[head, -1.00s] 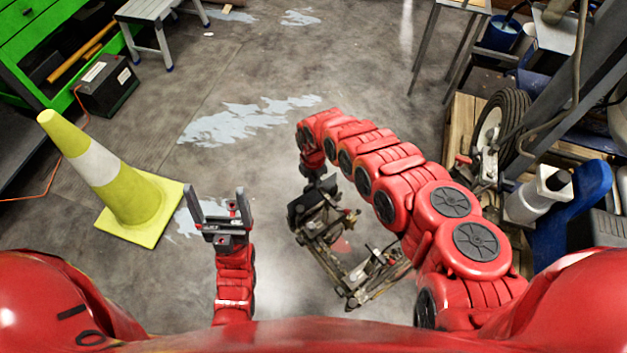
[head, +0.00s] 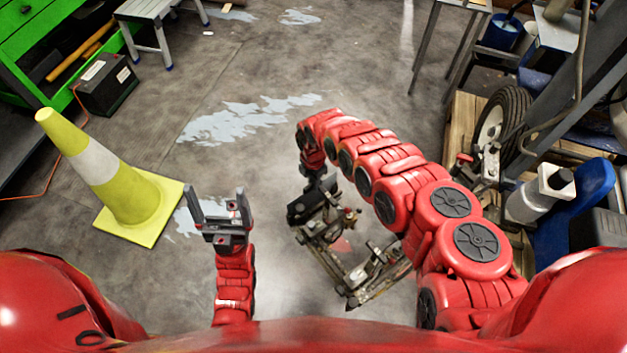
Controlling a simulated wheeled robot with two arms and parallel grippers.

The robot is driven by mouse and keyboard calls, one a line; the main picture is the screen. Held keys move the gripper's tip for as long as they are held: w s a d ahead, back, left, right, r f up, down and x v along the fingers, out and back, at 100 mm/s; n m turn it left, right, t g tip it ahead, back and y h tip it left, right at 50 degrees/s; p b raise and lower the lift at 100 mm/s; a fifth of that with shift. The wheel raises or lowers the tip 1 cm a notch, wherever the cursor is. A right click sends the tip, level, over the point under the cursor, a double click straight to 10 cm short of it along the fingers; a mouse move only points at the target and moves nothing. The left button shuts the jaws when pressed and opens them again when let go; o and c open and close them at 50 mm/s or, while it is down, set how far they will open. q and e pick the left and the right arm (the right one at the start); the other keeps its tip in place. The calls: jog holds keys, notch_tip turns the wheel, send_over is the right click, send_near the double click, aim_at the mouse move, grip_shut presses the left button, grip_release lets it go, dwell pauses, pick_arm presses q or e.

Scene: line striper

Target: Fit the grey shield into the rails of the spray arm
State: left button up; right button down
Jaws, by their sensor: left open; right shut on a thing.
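My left gripper (head: 220,212) points up the picture at the lower left of centre, with its two fingers spread and nothing between them. My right arm curves in from the right, and its gripper (head: 318,186) points down, shut on the spray arm (head: 345,245), a dirty metal frame with several clamps and brackets. The exact grip is partly hidden by the wrist. The spray arm hangs slanted in front of me, its lower end towards the bottom of the picture. I cannot make out the grey shield or the rails for certain.
A yellow cone (head: 130,195) with a white band stands left of my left gripper. A black battery (head: 105,84) and a grey step stool (head: 152,30) are at the upper left. A wheel (head: 503,125) and a wooden pallet (head: 462,130) are at the right.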

jog(key=shift+f+b, duration=0.45)
jog(key=shift+f, duration=0.05)
jog(key=shift+c, duration=2)
grip_release()
jog(key=shift+r, duration=0.1)
jog(key=shift+r+p, duration=2.8)
jog(key=shift+r, duration=0.75)
jog(key=shift+f, duration=0.1)
